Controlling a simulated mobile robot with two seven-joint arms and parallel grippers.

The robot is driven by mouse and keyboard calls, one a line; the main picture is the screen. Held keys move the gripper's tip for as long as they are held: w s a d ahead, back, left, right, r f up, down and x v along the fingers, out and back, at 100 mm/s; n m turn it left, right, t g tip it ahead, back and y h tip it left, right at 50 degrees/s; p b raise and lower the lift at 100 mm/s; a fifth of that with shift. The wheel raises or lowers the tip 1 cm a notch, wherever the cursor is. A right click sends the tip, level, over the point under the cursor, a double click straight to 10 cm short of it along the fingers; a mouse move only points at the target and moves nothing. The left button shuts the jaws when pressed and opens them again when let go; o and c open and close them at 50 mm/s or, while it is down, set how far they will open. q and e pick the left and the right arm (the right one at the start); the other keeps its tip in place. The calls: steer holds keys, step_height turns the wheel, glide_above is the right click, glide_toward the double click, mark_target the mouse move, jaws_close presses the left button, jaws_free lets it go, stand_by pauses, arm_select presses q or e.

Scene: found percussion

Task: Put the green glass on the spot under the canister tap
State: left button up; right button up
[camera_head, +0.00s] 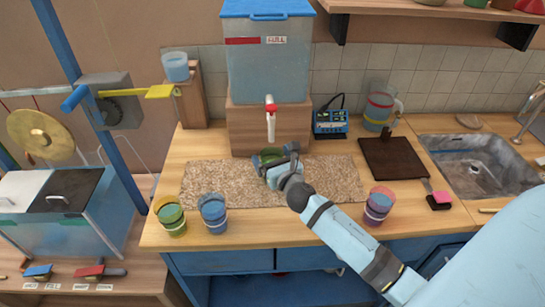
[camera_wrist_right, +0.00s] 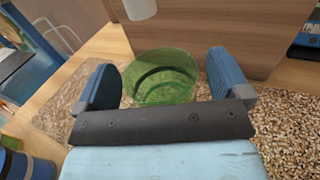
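The green glass (camera_wrist_right: 160,78) stands upright between the fingers of my right gripper (camera_wrist_right: 162,82), in front of the wooden block below the canister tap (camera_head: 270,120). A slim gap shows beside the right finger; the left finger is very near the glass. The fingers look open around it. In the head view my right gripper (camera_head: 282,170) hides much of the green glass (camera_head: 268,155). The tap's lower end (camera_wrist_right: 140,8) shows just above the glass in the wrist view. The spot itself is hidden. My left gripper is not in view.
The canister (camera_head: 268,75) stands on a wooden block (camera_head: 250,128) behind a speckled mat (camera_head: 215,180). A yellow-green glass (camera_head: 171,215), a blue glass (camera_head: 213,213) and a purple glass (camera_head: 378,207) stand near the counter's front. A dark board (camera_head: 392,160) and sink (camera_head: 480,165) are right.

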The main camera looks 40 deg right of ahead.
steer(key=shift+r, duration=0.25)
steer(key=s, duration=0.3)
steer(key=s+a, duration=0.1)
steer(key=s, duration=0.3)
steer(key=s+b, duration=0.1)
steer(key=s, duration=0.2)
steer(key=shift+s+a+f, duration=0.15)
steer(key=shift+s+a, duration=0.1)
steer(key=shift+a, duration=0.05)
steer(key=shift+s+a, duration=0.1)
steer(key=shift+s, duration=0.6)
